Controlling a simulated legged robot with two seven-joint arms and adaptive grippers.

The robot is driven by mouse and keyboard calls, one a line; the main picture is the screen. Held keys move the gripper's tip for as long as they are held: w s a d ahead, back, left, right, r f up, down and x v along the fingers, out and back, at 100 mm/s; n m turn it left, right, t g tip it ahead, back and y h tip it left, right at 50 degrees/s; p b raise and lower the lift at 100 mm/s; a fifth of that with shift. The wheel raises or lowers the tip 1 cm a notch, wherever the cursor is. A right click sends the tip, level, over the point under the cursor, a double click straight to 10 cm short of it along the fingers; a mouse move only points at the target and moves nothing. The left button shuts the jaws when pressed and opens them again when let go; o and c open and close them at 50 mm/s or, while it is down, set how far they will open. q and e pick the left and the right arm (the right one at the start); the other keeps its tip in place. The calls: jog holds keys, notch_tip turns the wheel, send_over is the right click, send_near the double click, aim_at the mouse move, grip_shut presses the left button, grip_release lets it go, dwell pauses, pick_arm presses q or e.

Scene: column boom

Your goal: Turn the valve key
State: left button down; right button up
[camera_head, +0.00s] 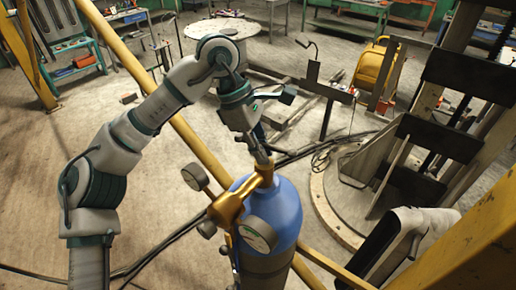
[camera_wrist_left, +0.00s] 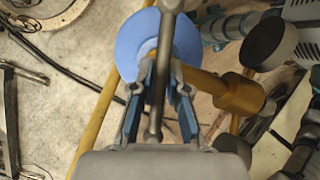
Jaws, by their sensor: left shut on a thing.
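A blue gas cylinder (camera_head: 280,205) stands upright below my left arm, with a brass valve and regulator (camera_head: 228,207) at its top. My left gripper (camera_head: 262,155) points down at the valve from above. In the left wrist view, a grey metal bar, which looks like the valve key (camera_wrist_left: 168,38), runs between the fingers of the left gripper (camera_wrist_left: 157,95), which are shut on it. The key's lower end is hard to make out in the head view. The blue cylinder top (camera_wrist_left: 188,35) also shows behind the key. My right gripper is not in view.
Round gauges (camera_head: 257,234) stick out from the regulator. Yellow rails (camera_head: 180,125) run diagonally beside the cylinder. Hoses lie on the floor, and open floor (camera_head: 60,170) is at the left.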

pick_arm(q)
jog(key=n+t+b, duration=0.1)
jog(key=n, duration=0.2)
jog(key=shift+s+d, duration=0.1)
jog(key=shift+s, duration=0.05)
jog(key=n+t+b, duration=0.1)
jog(key=n+t, duration=0.1)
jog(key=n, duration=0.5)
jog(key=n+t+y+b, duration=0.1)
jog(key=n, duration=0.1)
jog(key=shift+d+t, duration=0.1)
jog(key=shift+t, duration=0.2)
jog(key=shift+r+n+t+y+b, duration=0.1)
jog(key=shift+n+t+y+b, duration=0.2)
jog(key=shift+n, duration=0.75)
jog(key=shift+n+t+y+b, duration=0.25)
jog(key=shift+n+y, duration=0.15)
jog(key=shift+n, duration=0.65)
